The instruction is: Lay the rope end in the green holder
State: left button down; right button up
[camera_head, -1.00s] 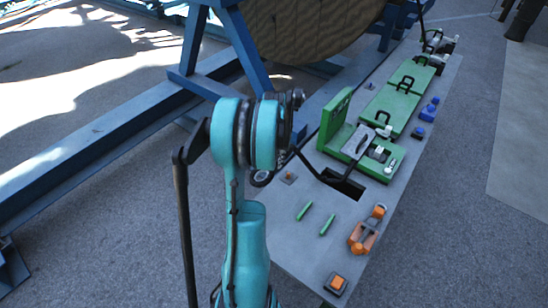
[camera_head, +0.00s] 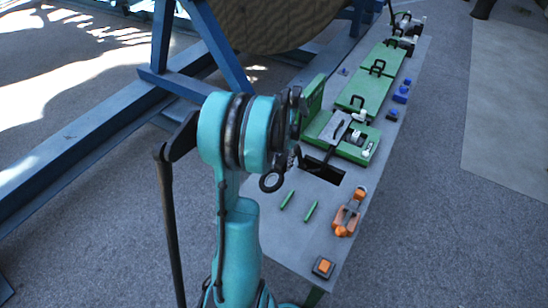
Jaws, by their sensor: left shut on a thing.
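The green holder (camera_head: 352,150) lies on the grey bench, with its green lid (camera_head: 313,98) standing up at its left. A grey piece with a black handle (camera_head: 337,131) sits on the holder's left part. My left gripper (camera_head: 293,158) is mostly hidden behind my teal arm joint. It is to the left of the holder, apart from it as far as I can see. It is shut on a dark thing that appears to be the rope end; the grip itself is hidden. My right gripper is not in view.
The grey bench (camera_head: 302,245) has a dark rectangular opening (camera_head: 322,170) in front of the holder. Two green sticks (camera_head: 287,199), an orange tool (camera_head: 347,215) and an orange-topped block (camera_head: 323,267) are nearer. Closed green boxes (camera_head: 382,62) are farther back. The blue reel frame (camera_head: 215,45) stands left.

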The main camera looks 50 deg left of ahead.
pick_arm(q)
jog(key=w+d, duration=0.4)
jog(key=d, duration=0.4)
jog(key=f+b, duration=0.5)
jog(key=f, duration=0.3)
jog(key=f+b, duration=0.6)
jog(key=f, duration=0.2)
jog(key=shift+s+d, duration=0.15)
jog(key=shift+s, duration=0.05)
jog(key=c, duration=1)
grip_release()
notch_tip(320, 180, up, 12)
jog(key=s+d+r+m+t, duration=0.1)
jog(key=s+d+t, duration=0.1)
jog(key=d, duration=0.5)
jog(key=s+d+r+m+t, duration=0.1)
jog(key=s+d+r+t, duration=0.1)
jog(key=s+d, duration=0.3)
jog(key=s+d+r+m+t, duration=0.1)
jog(key=s+d+r+t, duration=0.1)
jog(key=d, duration=0.7)
jog(key=shift+s+m+t, duration=0.3)
jog(key=shift+s+t, duration=0.3)
jog(key=shift+s, duration=0.2)
